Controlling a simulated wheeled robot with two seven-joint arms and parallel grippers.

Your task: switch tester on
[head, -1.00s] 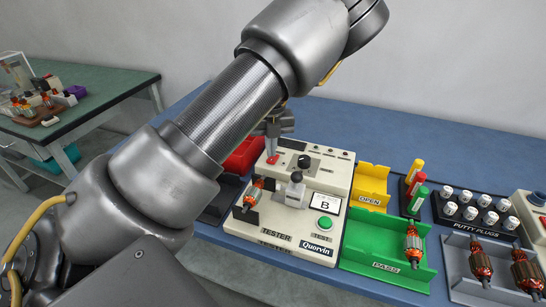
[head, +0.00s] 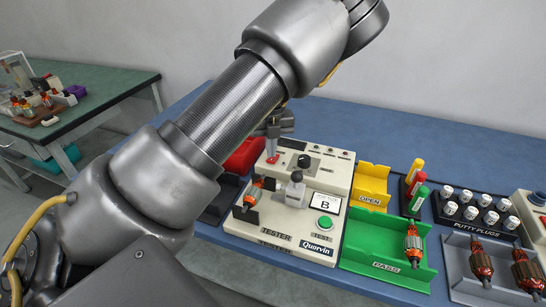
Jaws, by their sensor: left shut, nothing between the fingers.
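The tester (head: 265,229) is a cream box on the blue table. It has a black knob (head: 304,161), a grey lever (head: 296,176), a green button (head: 325,221) and a display (head: 328,203) reading B. An armature (head: 255,190) rests in its cradle at the left. My left gripper (head: 273,153) is shut and empty, pointing down at the tester's back left corner, just above a red switch (head: 272,159). I cannot tell for sure whether the fingertips touch it. My left arm hides part of the tester's left side. My right gripper is not in view.
Right of the tester are a yellow OPEN bin (head: 370,187) and a green PASS tray (head: 375,267) holding an armature (head: 413,246). Coloured markers (head: 413,172), putty plugs (head: 470,212) and a grey armature tray (head: 465,285) stand farther right. A red bin (head: 243,156) is behind my arm.

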